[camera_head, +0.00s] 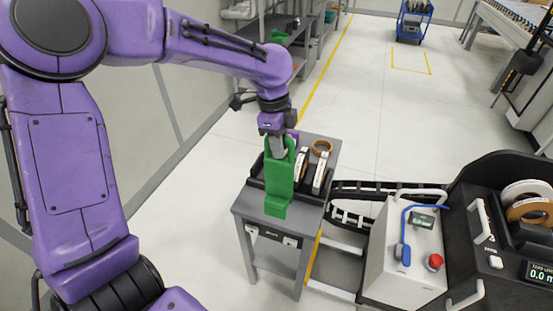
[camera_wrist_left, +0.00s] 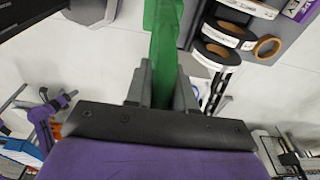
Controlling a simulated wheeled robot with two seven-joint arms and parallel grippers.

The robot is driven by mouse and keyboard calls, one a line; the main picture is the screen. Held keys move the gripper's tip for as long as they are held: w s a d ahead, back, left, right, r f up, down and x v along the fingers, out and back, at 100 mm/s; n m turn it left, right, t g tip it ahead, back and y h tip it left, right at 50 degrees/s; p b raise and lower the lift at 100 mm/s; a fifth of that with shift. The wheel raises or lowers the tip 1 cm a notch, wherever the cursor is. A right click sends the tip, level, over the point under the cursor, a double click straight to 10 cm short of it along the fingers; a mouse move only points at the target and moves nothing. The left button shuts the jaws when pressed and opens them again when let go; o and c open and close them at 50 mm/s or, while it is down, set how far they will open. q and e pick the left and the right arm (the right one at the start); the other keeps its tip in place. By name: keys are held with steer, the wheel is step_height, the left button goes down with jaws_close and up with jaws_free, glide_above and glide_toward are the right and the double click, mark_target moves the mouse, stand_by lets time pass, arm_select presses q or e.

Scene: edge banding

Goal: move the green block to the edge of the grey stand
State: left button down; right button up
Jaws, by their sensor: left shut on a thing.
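The green block (camera_head: 279,181) is tall and upright, with a short foot at its lower front end. It is in front of the black tray on the grey stand (camera_head: 247,205), with its foot over the stand's front part. I cannot tell whether the foot touches the top. My left gripper (camera_head: 279,150) is shut on the block's upper part, which hides most of its fingers. In the left wrist view, the green block (camera_wrist_left: 165,45) runs up from between the two grey fingers (camera_wrist_left: 160,88). My right gripper is not in view.
A black tray (camera_head: 257,168) on the stand holds black-and-white rolls (camera_head: 320,173); a brown ring (camera_head: 321,147) lies behind them. A white control box (camera_head: 405,255) with a red button and a black machine stand to the right. Open floor lies behind.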

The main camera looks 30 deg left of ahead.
arm_select(q)
step_height(320, 180, down, 8)
steer(key=w+a+p, duration=0.1)
steer(key=w+a, duration=0.1)
steer(key=a, duration=0.1)
steer(key=shift+w+p, duration=0.35)
steer(key=shift+s, duration=0.1)
steer(key=c, duration=1)
jaws_free()
steer(key=shift+d+f, duration=0.1)
steer(key=shift+d, duration=0.05)
steer(key=shift+o, duration=0.2)
step_height(320, 180, up, 12)
steer(key=a+b, duration=0.1)
steer(key=b, duration=0.1)
steer(key=shift+s+a, duration=0.2)
steer(key=shift+a, duration=0.05)
